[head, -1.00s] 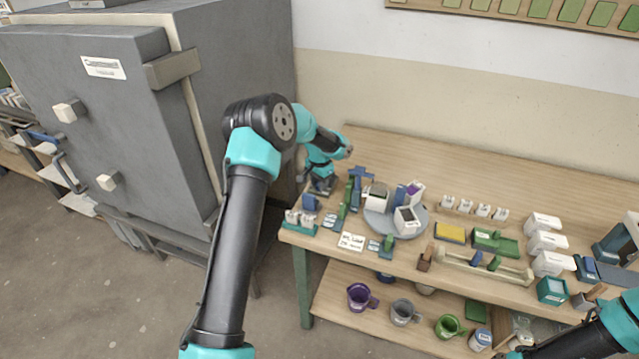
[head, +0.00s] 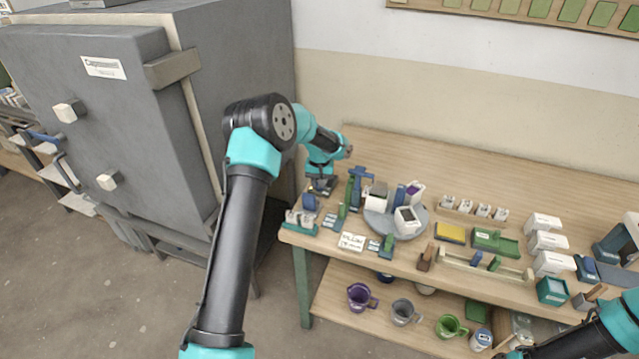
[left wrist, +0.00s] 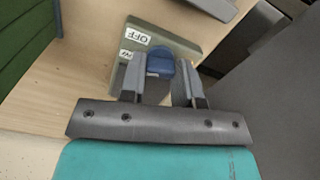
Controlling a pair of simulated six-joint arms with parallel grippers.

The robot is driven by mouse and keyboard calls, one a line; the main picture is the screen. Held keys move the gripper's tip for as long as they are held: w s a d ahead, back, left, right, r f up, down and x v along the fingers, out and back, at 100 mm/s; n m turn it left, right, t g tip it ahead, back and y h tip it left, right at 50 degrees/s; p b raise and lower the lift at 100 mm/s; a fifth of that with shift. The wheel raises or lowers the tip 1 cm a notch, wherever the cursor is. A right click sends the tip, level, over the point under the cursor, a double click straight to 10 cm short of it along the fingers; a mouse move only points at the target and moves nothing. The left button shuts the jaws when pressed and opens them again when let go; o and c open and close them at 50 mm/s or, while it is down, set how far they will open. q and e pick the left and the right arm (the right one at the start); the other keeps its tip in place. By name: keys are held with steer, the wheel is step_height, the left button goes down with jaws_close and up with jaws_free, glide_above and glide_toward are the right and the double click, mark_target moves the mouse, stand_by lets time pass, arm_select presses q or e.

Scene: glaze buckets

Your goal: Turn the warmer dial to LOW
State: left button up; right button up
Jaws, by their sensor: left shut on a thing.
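The warmer dial is a blue knob (left wrist: 160,61) on a grey-green warmer box (left wrist: 184,47) in the left wrist view. An OFF label (left wrist: 135,37) is on the box beside the knob, and a second label (left wrist: 125,54), partly hidden by a finger, is too small to read surely. My left gripper (left wrist: 158,78) is shut on the knob, one finger on each side. In the head view my left gripper (head: 321,187) is at the table's left end, and my wrist hides the dial there.
A grey kiln (head: 100,130) stands left of the table (head: 470,170). A round grey turntable (head: 378,226) with boxes, small stands and a white card (head: 351,242) crowd the area right of my left gripper. The table's back strip is clear. Mugs stand on the lower shelf (head: 335,311).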

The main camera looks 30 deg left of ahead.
arm_select(q)
steer(key=shift+n, duration=0.9)
steer(key=o, duration=0.9)
steer(key=shift+r, duration=0.15)
step_height(320, 180, up, 17)
steer(key=shift+r, duration=0.1)
stand_by(0.3)
